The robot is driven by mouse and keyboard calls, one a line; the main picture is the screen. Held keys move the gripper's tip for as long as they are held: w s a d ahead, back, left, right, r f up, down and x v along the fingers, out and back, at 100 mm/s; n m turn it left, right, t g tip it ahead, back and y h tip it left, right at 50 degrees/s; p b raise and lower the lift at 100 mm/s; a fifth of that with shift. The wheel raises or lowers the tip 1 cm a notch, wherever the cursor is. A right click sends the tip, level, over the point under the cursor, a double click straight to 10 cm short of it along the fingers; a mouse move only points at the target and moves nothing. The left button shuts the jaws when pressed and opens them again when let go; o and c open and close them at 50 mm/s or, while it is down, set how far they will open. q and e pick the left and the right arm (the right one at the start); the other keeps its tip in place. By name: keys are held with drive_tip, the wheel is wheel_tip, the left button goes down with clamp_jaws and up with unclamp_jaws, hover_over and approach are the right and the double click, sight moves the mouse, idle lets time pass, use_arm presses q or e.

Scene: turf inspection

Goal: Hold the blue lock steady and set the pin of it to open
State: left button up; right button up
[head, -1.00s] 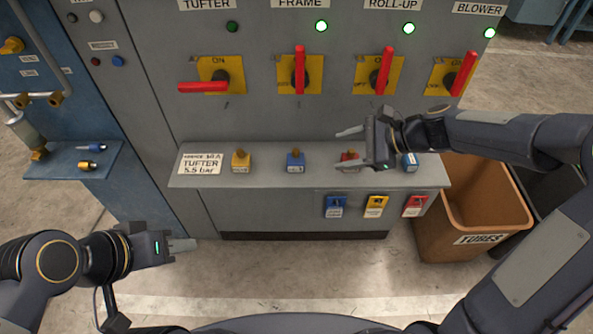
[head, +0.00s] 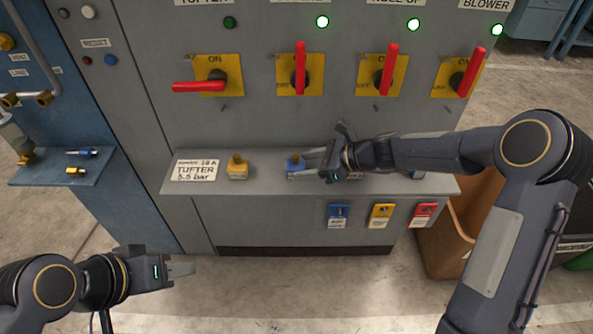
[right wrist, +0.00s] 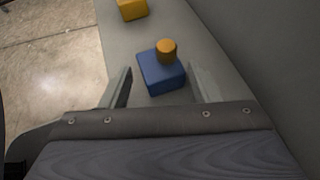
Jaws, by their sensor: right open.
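The blue lock (head: 294,166) is a small blue block with a round brass pin on top, standing on the grey shelf (head: 250,208). In the right wrist view the blue lock (right wrist: 160,76) and its brass pin (right wrist: 166,50) sit ahead of and between the open fingers. My right gripper (head: 308,164) is open, reaching in from the right with its fingers at the lock. I cannot tell whether a finger touches it. My left gripper (head: 182,269) is low at the left, away from the shelf, with its fingertips appearing close together; its opening is unclear.
A yellow lock (head: 237,168) stands left of the blue one, beside a white TUFTER card (head: 197,170). Blue, yellow and red tags (head: 381,215) hang on the shelf front. Red-handled switches (head: 300,70) are on the panel above. A brown bin (head: 445,235) stands at right.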

drive_tip(key=shift+x, duration=1.25)
